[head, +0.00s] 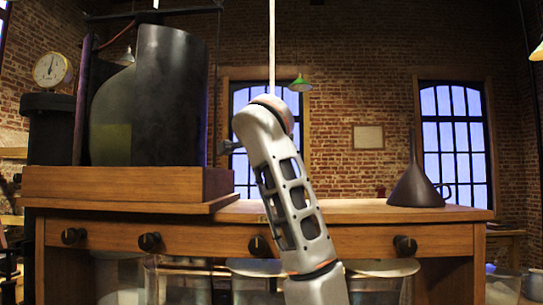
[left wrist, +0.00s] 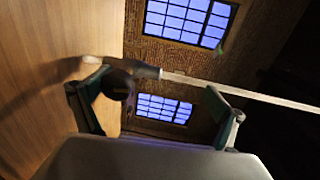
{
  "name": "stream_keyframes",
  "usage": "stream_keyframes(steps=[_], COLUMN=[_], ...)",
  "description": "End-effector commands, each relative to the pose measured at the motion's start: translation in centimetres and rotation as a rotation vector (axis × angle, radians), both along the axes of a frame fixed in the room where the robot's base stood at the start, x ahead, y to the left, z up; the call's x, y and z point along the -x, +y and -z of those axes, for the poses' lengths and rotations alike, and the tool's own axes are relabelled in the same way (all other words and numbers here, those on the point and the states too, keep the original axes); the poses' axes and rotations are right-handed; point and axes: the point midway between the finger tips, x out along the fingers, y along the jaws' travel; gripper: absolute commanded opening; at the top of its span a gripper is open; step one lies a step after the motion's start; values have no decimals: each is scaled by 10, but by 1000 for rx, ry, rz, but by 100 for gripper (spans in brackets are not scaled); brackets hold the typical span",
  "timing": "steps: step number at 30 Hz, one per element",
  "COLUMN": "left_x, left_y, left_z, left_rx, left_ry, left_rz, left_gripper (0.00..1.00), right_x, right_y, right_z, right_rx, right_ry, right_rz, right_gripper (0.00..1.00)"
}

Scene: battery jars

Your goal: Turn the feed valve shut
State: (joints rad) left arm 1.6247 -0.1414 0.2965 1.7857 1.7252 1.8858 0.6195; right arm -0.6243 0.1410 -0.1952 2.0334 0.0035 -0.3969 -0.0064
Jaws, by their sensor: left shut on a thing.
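The feed valve shows in the left wrist view as a dark round knob (left wrist: 115,86) beside a pale pipe (left wrist: 240,90) with a dark fitting. My left gripper (left wrist: 155,82) has its fingers on either side of the valve. It is shut on the valve, with the knob close to the left-hand finger in that view; the exact contact is unclear. In the head view the pale pipe (head: 272,45) runs down behind my arm (head: 285,190), which hides the valve and the fingers. My right gripper is in neither view.
A large dark vessel (head: 165,95) stands on a wooden plinth (head: 115,184) at the left of the bench (head: 340,212). A dark funnel (head: 416,187) stands at the right. A gauge (head: 52,69) is far left. Glass jars (head: 380,283) sit under the bench. The bench top right of my arm is mostly clear.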

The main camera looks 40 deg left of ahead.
Motion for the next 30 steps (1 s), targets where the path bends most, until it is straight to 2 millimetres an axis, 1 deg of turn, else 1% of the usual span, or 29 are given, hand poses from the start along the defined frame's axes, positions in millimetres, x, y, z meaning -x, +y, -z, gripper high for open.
stream_keyframes(steps=[1, 6, 8, 16, 20, 22, 23, 24, 25, 30], left_x=[12, 20, 22, 35, 41, 45, 46, 48, 49, 54], left_y=[-8, -16, -18, -29, -35, -37, -39, -40, -41, -47], left_z=[-21, -19, -19, -18, -18, -18, -18, -17, -17, -11], left_rx=[-20, -20, -20, -20, -20, -20, -19, -19, -18, -14], left_ry=[-32, -31, -31, -30, -30, -30, -30, -30, -28, -18], left_rz=[2, 4, 4, 4, 5, 5, 5, 5, 5, 3], left_gripper=[79, 74, 74, 67, 65, 67, 65, 55, 42, 42], right_x=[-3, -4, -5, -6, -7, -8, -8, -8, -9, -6], right_y=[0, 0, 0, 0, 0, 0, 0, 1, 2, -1], right_z=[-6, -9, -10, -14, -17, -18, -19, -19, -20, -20], right_rx=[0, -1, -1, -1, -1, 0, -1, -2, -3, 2], right_ry=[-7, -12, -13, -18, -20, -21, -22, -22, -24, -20], right_rz=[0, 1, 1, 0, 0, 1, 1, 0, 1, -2], right_gripper=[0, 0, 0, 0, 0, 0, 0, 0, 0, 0])
